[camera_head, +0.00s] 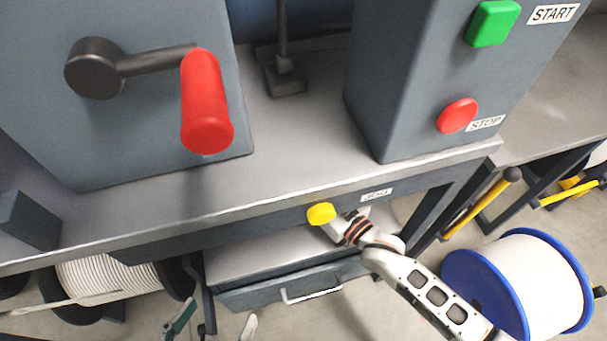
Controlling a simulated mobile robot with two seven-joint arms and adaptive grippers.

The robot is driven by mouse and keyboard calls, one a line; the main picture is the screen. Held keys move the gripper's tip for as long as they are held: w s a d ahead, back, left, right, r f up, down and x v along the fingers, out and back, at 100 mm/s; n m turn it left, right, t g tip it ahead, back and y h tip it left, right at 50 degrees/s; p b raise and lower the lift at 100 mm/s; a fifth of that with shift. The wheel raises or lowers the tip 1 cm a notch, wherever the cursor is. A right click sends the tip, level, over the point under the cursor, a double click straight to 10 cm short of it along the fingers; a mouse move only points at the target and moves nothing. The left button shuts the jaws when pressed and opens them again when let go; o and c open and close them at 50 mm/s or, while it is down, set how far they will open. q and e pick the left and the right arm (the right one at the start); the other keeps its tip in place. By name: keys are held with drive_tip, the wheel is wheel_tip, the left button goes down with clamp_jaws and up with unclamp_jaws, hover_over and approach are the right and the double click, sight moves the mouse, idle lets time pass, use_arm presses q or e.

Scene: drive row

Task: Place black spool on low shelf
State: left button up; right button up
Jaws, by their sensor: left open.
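A spool with black flanges (181,277) and pale wire wound on it (105,272) lies on its side under the workbench at the lower left. A low grey shelf surface (235,262) shows beneath the bench, right of the spool, partly hidden by the bench front. My left gripper (214,323) is at the bottom edge, open and empty. Only its tips show, one greenish and one pale, apart from the spool and below the shelf.
A grey drawer front (262,292) with a pale handle is below the shelf surface. A yellow button (321,213) is on the bench front, beside a slotted pale arm (428,290). A blue-flanged spool (475,290) stands lower right. The bench carries a red-handled crank (205,105).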

drive_tip(key=shift+f, duration=0.2)
drive_tip(key=o, duration=1.4)
drive_tip(key=shift+f, duration=0.1)
drive_tip(key=shift+c, duration=0.2)
use_arm(q)
drive_tip(key=shift+s+d, duration=0.1)
drive_tip(key=shift+d, duration=0.3)
use_arm(e)
drive_tip(key=shift+o, duration=0.5)
